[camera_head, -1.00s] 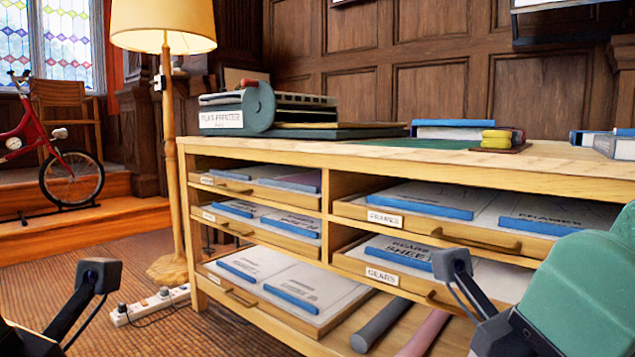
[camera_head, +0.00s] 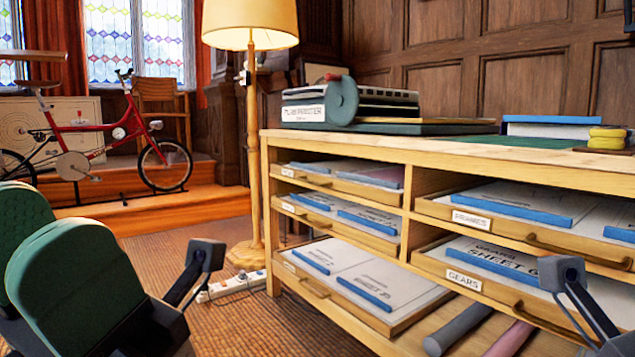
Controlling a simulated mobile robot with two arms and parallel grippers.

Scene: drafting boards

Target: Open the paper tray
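The wooden cabinet (camera_head: 412,215) holds several flat wooden paper trays in two columns. On the right are a tray labelled FRAMES (camera_head: 472,220) and one labelled GEARS (camera_head: 465,282), with bar handles. On the left, two narrow trays (camera_head: 318,180) (camera_head: 318,222) sit above a wide lower tray (camera_head: 380,322). Sheets and blue-edged folders lie in them. Which one is the paper tray is unclear. My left gripper (camera_head: 206,254) is left of the cabinet, apart from it in the picture. My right gripper (camera_head: 562,272) overlaps the GEARS tray's front; contact is unclear. Neither gripper's opening can be read.
A floor lamp (camera_head: 251,130) and a power strip (camera_head: 232,286) stand left of the cabinet. Rolled tubes (camera_head: 458,329) lie at the bottom. A red bicycle (camera_head: 100,140) stands on a step at back left. Some carpet is clear.

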